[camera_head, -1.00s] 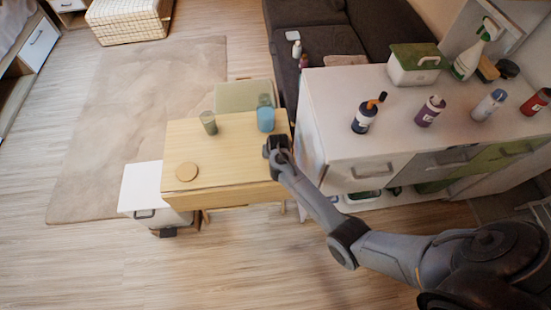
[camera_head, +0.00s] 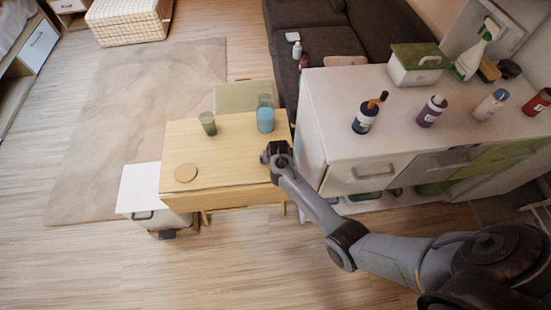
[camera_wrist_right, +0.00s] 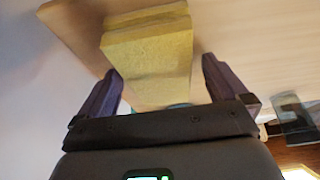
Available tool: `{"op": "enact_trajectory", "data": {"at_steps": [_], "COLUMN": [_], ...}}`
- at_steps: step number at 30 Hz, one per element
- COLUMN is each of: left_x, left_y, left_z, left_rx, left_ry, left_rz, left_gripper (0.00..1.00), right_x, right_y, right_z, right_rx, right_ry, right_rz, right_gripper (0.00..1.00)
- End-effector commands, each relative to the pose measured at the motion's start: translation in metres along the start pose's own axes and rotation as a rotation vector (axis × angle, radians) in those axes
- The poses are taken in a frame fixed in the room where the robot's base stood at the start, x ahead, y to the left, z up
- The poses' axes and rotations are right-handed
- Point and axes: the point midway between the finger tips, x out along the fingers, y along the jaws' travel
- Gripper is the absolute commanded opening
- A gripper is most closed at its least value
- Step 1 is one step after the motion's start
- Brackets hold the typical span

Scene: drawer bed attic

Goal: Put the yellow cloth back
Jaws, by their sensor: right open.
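The yellow cloth (camera_wrist_right: 150,50) shows in the right wrist view as a folded, block-shaped bundle against a pale wooden surface. My right gripper (camera_wrist_right: 160,78) is open, with one dark finger on each side of the cloth's near part. I cannot tell whether the fingers touch it. In the head view my right gripper (camera_head: 268,158) is at the right front edge of the wooden table (camera_head: 225,165). The cloth cannot be made out there. My left gripper is not in view.
The white cabinet (camera_head: 350,140), with several bottles on top, stands close on the right. A white bin (camera_head: 140,190) is left of the table. The front floor is clear.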

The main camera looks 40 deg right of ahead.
Motion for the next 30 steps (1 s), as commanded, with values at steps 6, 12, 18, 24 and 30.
{"op": "enact_trajectory", "data": {"at_steps": [6, 12, 18, 24, 30], "left_x": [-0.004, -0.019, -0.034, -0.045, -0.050], "left_y": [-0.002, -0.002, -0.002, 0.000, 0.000], "left_z": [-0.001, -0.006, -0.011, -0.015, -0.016], "left_rx": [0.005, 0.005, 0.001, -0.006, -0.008], "left_ry": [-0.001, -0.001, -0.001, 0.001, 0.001], "left_rz": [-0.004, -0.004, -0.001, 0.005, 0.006], "left_gripper": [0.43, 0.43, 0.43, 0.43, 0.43], "right_x": [-0.009, -0.039, -0.077, -0.106, -0.120], "right_y": [0.000, 0.000, 0.001, 0.001, 0.001], "right_z": [-0.002, -0.003, -0.003, -0.003, -0.002], "right_rx": [-0.001, 0.000, -0.002, -0.001, -0.001], "right_ry": [0.001, 0.001, 0.002, 0.002, 0.000], "right_rz": [0.000, -0.001, 0.001, 0.001, 0.001], "right_gripper": [1.00, 1.00, 1.00, 1.00, 1.00]}}
